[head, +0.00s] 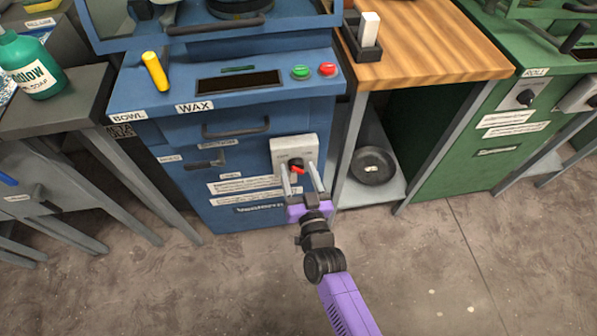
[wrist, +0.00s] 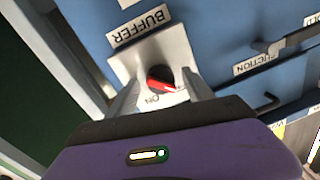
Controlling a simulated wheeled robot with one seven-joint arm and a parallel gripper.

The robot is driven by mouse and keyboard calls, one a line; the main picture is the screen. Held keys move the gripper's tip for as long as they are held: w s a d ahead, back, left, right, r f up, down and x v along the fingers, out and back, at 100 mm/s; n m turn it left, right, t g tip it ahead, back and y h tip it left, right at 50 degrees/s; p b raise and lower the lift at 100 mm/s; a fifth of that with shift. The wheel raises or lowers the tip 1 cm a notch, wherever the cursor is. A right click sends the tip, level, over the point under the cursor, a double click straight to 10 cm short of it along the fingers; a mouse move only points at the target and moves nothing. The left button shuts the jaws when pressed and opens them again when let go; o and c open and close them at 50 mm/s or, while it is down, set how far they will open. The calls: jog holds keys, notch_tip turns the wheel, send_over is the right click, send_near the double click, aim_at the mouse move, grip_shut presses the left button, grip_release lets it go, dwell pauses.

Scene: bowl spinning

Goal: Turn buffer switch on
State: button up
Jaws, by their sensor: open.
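The buffer switch is a red and black rotary knob (head: 297,164) on a light grey plate (head: 305,146), low on the front of the blue machine. In the wrist view the red knob (wrist: 161,80) sits under a BUFFER label (wrist: 138,27). Its red pointer slants towards lower right, and an ON mark (wrist: 152,98) is printed below it. My gripper (head: 300,172) is open in front of the switch. Its two fingers reach up on either side of the knob, also in the wrist view (wrist: 163,87). Whether they touch the knob I cannot tell.
A wooden-topped table (head: 425,45) stands beyond. Floor in front is clear.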

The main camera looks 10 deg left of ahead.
jog(key=shift+c, duration=0.4)
grip_shut()
jog(key=m+b, duration=0.2)
jog(key=m, duration=0.1)
jog(key=shift+f+m+b, duration=0.2)
jog(key=shift+m+b, duration=0.1)
jog(key=shift+b, duration=0.05)
jog(key=m+b, duration=0.2)
jog(key=m, duration=0.3)
jog(key=shift+m+t, duration=0.3)
jog(key=shift+m, duration=0.1)
jog(key=shift+a+m+h+b, duration=0.2)
jog(key=shift+m+b, duration=0.45)
jog(key=shift+m, duration=1.7)
jog(key=shift+d+m+h+b, duration=0.1)
jog(key=shift+m+h+b, duration=0.35)
jog(key=shift+m, duration=1.9)
